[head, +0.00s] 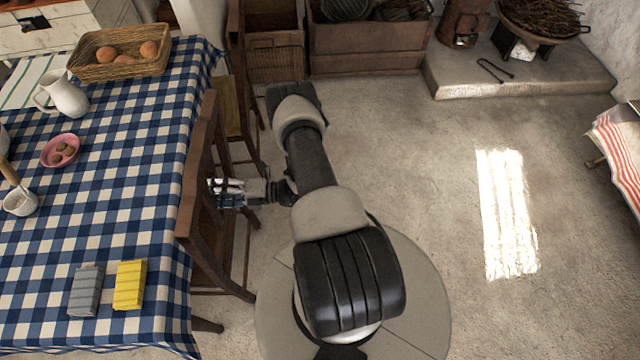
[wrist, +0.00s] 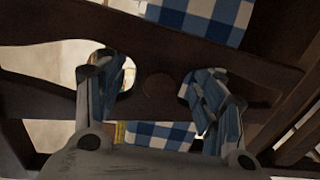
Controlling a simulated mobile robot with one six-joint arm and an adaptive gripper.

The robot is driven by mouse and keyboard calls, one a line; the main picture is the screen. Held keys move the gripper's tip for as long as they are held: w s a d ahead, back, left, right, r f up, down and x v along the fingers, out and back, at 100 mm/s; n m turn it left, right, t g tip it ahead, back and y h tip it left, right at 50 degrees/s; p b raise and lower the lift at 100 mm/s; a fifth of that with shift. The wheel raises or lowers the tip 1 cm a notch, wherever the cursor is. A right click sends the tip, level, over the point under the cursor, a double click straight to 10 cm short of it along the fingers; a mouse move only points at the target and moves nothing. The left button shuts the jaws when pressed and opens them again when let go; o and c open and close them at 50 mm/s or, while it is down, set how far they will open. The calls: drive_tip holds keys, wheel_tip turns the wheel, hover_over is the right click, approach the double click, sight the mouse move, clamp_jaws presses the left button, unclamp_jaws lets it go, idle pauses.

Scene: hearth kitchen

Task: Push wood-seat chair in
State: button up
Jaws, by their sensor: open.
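A dark brown wooden chair (head: 204,165) stands at the right side of the table, its back close to the cloth edge. Its seat is mostly hidden in the head view. My gripper (head: 218,190) is at the chair's back, reaching in from the right. In the wrist view, my gripper (wrist: 157,74) is open, its two fingers apart before a dark back slat (wrist: 160,45) with openings. Nothing is held between them. I cannot tell whether the fingers touch the wood. A second chair (head: 229,105) with a tan seat stands farther back, partly hidden by the first.
The table (head: 120,210) has a blue-and-white checked cloth and bears a bread basket (head: 118,52), a white jug (head: 64,97) and a yellow folded cloth (head: 130,285). Wooden crates (head: 367,45) and a raised hearth (head: 515,70) line the back.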

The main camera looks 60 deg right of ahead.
drive_tip(key=b+v, duration=0.1)
drive_tip(key=v, duration=0.8)
drive_tip(key=shift+s+d, duration=0.15)
